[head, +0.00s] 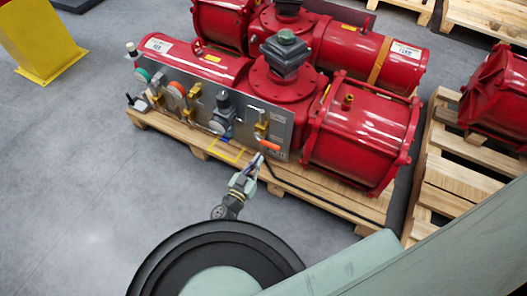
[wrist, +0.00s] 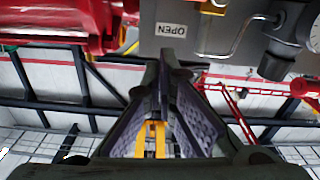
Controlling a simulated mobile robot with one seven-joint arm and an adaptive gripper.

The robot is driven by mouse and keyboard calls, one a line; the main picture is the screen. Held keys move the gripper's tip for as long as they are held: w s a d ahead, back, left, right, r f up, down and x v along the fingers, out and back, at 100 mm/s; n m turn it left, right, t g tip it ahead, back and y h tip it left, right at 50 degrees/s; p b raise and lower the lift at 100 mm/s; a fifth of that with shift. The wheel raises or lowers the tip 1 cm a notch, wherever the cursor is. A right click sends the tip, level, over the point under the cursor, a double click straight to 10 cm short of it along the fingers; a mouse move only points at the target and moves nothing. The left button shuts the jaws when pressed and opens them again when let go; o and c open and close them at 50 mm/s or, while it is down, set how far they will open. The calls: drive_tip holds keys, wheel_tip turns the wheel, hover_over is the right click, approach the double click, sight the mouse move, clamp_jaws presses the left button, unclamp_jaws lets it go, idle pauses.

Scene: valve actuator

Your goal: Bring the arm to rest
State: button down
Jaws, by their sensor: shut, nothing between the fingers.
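My gripper (head: 256,163) is shut and empty in the head view, in front of the lower right part of a grey control panel (head: 185,95). A small gap seems to lie between its tips and the panel, but contact cannot be ruled out. The panel belongs to a large red valve actuator (head: 362,130) on a wooden pallet (head: 330,200). An orange-handled lever (head: 268,144) sits just above the gripper.
The panel also carries a gauge, knobs and yellow-handled fittings. A black cable (head: 300,190) runs along the pallet. More pallets (head: 455,180) and red actuators (head: 497,95) stand to the right. A yellow stand (head: 42,40) is at the upper left. Grey floor (head: 70,180) is clear on the left.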

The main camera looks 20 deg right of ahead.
drive_tip(key=shift+s+a, duration=0.45)
drive_tip(key=shift+a, duration=0.1)
